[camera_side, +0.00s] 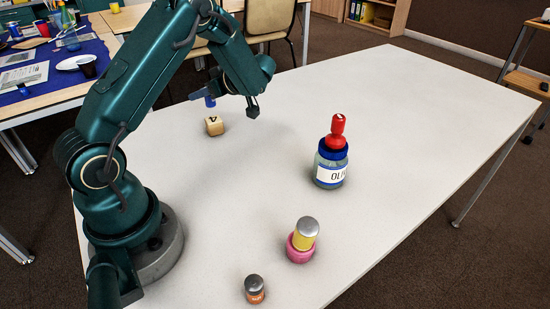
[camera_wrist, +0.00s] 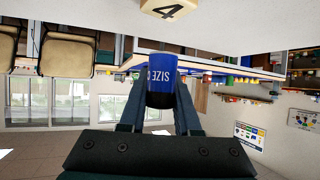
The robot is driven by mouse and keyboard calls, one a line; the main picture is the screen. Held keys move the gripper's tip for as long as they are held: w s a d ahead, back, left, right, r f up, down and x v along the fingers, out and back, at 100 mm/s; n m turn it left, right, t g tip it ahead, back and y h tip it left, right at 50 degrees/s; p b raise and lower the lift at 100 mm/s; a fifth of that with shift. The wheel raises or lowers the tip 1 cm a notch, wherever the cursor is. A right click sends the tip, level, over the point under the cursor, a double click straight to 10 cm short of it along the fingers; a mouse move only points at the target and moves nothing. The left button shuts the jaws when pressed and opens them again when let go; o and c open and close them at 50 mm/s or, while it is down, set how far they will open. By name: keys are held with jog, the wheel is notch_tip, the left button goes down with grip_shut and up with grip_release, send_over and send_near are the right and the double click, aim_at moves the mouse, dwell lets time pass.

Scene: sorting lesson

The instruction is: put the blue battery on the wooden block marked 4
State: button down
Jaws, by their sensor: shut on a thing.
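My gripper (camera_wrist: 160,104) is shut on the blue battery (camera_wrist: 160,81), which carries white lettering that reads "SIZE" and part of another letter. In the side view the blue battery (camera_side: 210,101) hangs in the air just above the wooden block (camera_side: 214,126). The block is a small pale cube with a dark 4 on its top, resting on the white table. The block also shows at the top edge of the wrist view (camera_wrist: 172,9), apart from the battery. My gripper (camera_side: 205,97) is seen side-on in the side view.
A jar with a blue lid (camera_side: 329,170) bears a red object (camera_side: 338,132). A yellow battery with a silver top (camera_side: 305,232) stands on a pink round piece (camera_side: 299,252). An orange battery with a dark top (camera_side: 255,289) stands near the front edge. The table between is clear.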

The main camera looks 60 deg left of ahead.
jog(key=shift+f, duration=1.8)
jog(key=shift+f, duration=0.15)
jog(key=c, duration=0.6)
grip_release()
